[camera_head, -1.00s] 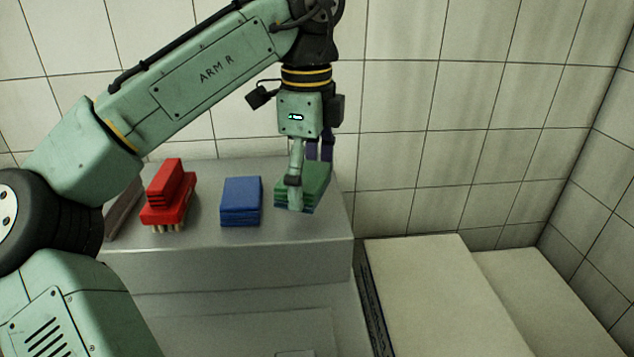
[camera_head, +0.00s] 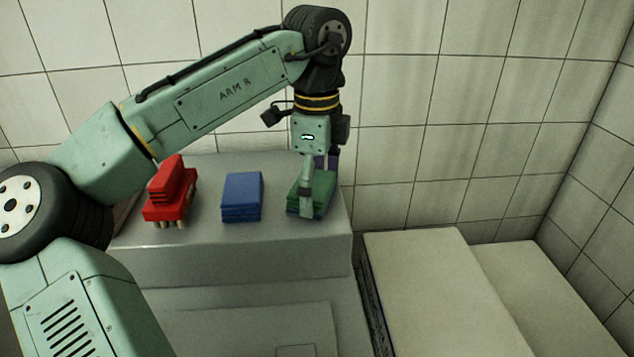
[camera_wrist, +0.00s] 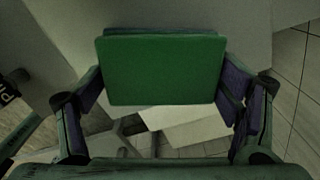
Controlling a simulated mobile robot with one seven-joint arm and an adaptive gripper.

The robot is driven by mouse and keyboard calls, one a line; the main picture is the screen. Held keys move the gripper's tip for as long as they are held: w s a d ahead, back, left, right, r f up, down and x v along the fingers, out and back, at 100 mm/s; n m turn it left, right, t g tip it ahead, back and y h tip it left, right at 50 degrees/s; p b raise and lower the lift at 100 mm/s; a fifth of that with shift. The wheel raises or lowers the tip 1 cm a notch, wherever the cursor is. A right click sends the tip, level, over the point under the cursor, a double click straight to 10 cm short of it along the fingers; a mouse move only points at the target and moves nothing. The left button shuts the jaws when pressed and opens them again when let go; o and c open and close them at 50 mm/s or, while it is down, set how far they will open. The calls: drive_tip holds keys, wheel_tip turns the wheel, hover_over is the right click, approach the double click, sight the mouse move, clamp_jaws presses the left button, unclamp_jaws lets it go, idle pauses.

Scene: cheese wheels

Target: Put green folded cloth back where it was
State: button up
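The green folded cloth (camera_head: 324,190) is at the right end of the grey counter top (camera_head: 270,235). My gripper (camera_head: 319,182) points down over it, with one finger on its near side and the other behind it. In the wrist view the cloth (camera_wrist: 160,70) fills the space between the two fingers (camera_wrist: 162,88), whose pads meet its left and right edges. My gripper looks shut on it. The cloth lies level; whether its underside touches the counter is hidden.
A blue folded cloth (camera_head: 242,195) lies left of the green one. Further left a red folded cloth (camera_head: 166,182) sits on a red brush (camera_head: 168,209). A tiled wall (camera_head: 450,120) stands behind. Pale slabs (camera_head: 430,270) lie lower at the right.

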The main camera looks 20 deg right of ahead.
sight(317, 185)
drive_tip(key=o, duration=0.4)
drive_tip(key=shift+c, duration=0.2)
drive_tip(key=shift+r, duration=0.1)
wheel_tip(317, 185, up, 12)
drive_tip(key=p, duration=0.1)
drive_tip(key=shift+r, duration=0.15)
drive_tip(key=shift+s, duration=0.1)
idle(0.4)
